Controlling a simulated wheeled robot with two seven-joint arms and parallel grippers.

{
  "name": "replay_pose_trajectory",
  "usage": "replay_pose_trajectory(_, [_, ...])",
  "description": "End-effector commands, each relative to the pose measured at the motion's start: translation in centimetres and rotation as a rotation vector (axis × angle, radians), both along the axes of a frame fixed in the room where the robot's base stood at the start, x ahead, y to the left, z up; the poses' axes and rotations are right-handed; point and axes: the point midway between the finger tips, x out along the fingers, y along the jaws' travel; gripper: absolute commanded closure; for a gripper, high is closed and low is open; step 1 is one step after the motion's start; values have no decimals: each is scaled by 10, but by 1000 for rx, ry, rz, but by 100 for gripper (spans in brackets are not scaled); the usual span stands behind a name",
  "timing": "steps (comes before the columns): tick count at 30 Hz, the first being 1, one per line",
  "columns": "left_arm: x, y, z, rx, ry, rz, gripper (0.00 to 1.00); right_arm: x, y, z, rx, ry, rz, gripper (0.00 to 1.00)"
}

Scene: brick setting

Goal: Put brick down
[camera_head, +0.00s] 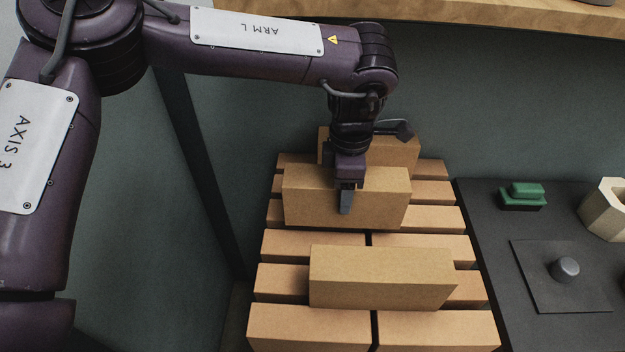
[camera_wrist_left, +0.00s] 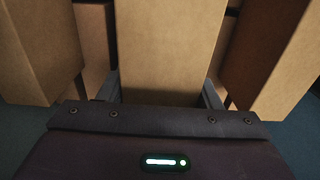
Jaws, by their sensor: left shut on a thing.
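My left gripper (camera_head: 346,200) points down and is shut on the middle brick (camera_head: 310,196), a tan block lying across the rows of the stack. In the left wrist view the same brick (camera_wrist_left: 168,45) sits between the two fingers of the left gripper (camera_wrist_left: 165,90). I cannot tell whether its underside touches the bricks below. A second brick (camera_head: 400,152) stands behind it, partly hidden by the arm and the held brick. A third brick (camera_head: 380,275) lies in front, apart from it. My right gripper is not in view.
The bricks rest on a stack of spaced brick rows (camera_head: 310,325). To the right, a dark table (camera_head: 490,240) carries a green block (camera_head: 522,197), a plate with a grey knob (camera_head: 565,268) and a cream hexagonal piece (camera_head: 606,212). A wooden shelf edge (camera_head: 450,18) runs along the back.

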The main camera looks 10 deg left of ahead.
Motion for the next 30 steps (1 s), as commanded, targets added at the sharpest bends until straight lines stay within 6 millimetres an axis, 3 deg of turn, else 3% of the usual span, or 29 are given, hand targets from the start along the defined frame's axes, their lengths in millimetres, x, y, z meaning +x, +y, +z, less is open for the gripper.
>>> replay_pose_trajectory(3, [6,-27,4,0,-3,-3,100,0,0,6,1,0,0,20])
replay_pose_trajectory(9, [11,-52,3,-3,-3,0,100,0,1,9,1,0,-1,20])
replay_pose_trajectory(16, [12,-57,-3,-2,-1,1,100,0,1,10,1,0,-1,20])
replay_pose_trajectory(24, [12,-57,-31,-2,-1,1,100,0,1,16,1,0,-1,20])
replay_pose_trajectory(30, [12,-57,-33,-1,-3,2,100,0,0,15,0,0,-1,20])
